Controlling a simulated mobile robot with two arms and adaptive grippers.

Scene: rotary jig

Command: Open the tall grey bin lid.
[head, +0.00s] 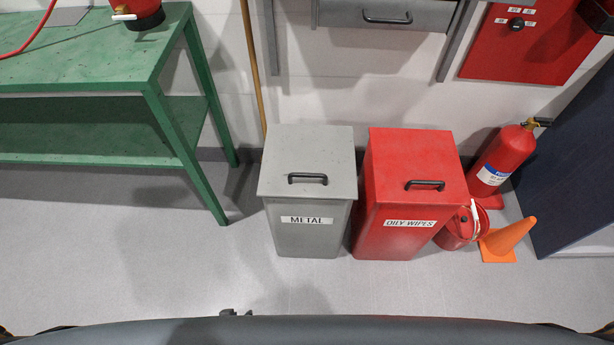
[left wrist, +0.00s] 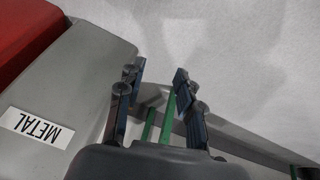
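The grey bin (head: 312,232) marked METAL stands upright on the floor. Its flat grey lid (head: 285,162) lies shut on top, with a black bar handle (head: 308,178) near the front edge. In the left wrist view the bin (left wrist: 92,58) fills the left side, its label upside down. My left gripper (left wrist: 157,78) is open, its two dark fingers apart with nothing held between them. It shows beside the bin in that view; I cannot tell the exact gap. The handle is not visible there. I cannot make out either gripper in the head view.
A red OILY WIPES bin (head: 405,226) stands close on the right. Beyond it are a red bucket (head: 458,232), a fire extinguisher (head: 503,160) and an orange cone (head: 505,240). A green bench (head: 165,120) stands left. A drawer (head: 385,14) hangs behind. Floor in front is clear.

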